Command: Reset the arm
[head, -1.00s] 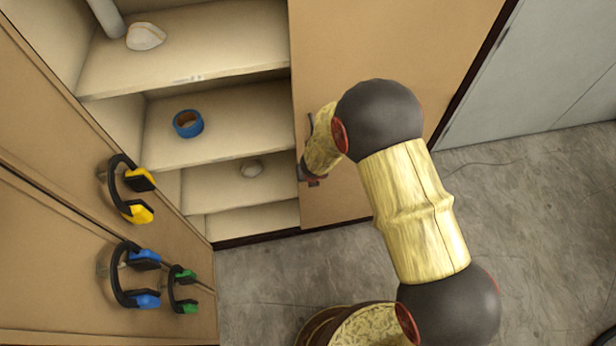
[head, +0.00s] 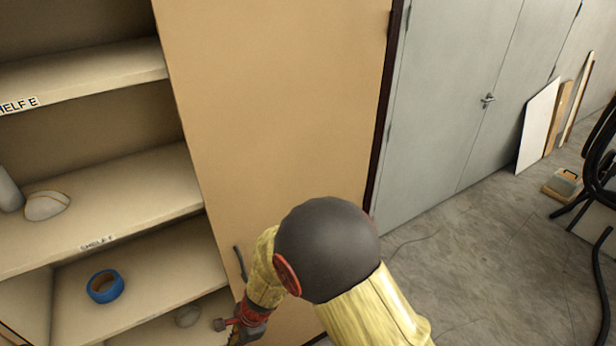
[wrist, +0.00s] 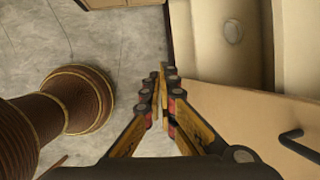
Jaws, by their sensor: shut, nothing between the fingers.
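My gripper (head: 241,325) is low in the head view, beside the sliding or hinged tan cabinet door (head: 275,110) and in front of the lower shelves. In the wrist view its fingers (wrist: 162,80) are together with nothing between them. The arm is bent, with a dark round joint (head: 327,250) and yellow links in front of the door. The lower part of the arm is out of the head view.
The open shelves hold a blue tape roll (head: 105,286), a white respirator-like item (head: 47,205) and a pale round item (head: 188,315). A dark door handle (wrist: 304,145) is near my gripper. Grey doors (head: 455,95) and open concrete floor (head: 465,255) lie right.

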